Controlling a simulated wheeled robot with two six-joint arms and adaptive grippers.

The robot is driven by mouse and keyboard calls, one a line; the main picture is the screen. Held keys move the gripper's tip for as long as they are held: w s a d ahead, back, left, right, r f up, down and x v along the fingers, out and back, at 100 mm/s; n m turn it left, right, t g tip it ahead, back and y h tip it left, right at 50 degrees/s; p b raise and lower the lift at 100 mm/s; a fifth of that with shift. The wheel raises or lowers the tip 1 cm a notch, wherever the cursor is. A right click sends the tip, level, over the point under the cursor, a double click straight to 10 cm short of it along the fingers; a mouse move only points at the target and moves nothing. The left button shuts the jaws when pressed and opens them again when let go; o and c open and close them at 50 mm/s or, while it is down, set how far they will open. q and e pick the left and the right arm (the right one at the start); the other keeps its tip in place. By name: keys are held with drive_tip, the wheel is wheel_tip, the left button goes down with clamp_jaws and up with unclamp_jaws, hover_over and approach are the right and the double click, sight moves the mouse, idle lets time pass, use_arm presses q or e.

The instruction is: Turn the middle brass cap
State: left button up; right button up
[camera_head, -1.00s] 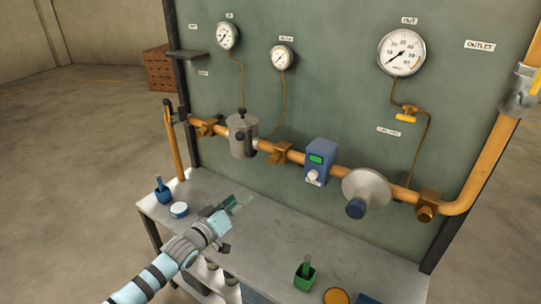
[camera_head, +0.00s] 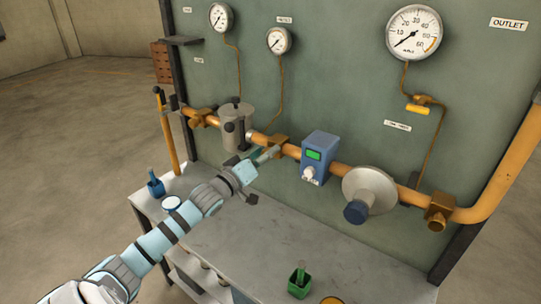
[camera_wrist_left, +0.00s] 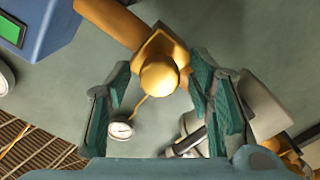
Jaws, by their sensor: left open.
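The middle brass cap (camera_wrist_left: 159,75) is a round, gold-coloured knob on a square brass block on the orange pipe. In the head view the middle brass fitting (camera_head: 282,143) sits between the grey cylinder and the blue box, partly hidden by my left gripper (camera_head: 265,155). In the wrist view my left gripper (camera_wrist_left: 160,85) is open, with one green-padded finger on each side of the cap. Gaps show between the cap and both fingers; how deep it sits between them is unclear. My right gripper is not in view.
Similar brass fittings sit on the pipe at left (camera_head: 198,117) and right (camera_head: 439,208). A grey cylinder (camera_head: 235,122), a blue box with a green display (camera_head: 320,150) and a grey disc with a blue knob (camera_head: 369,190) flank the work spot. The grey bench (camera_head: 245,235) is below.

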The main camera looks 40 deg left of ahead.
use_arm(q)
drive_tip(key=shift+s+r, duration=0.1)
drive_tip(key=shift+c, duration=0.4)
drive_tip(key=c, duration=0.3)
clamp_jaws()
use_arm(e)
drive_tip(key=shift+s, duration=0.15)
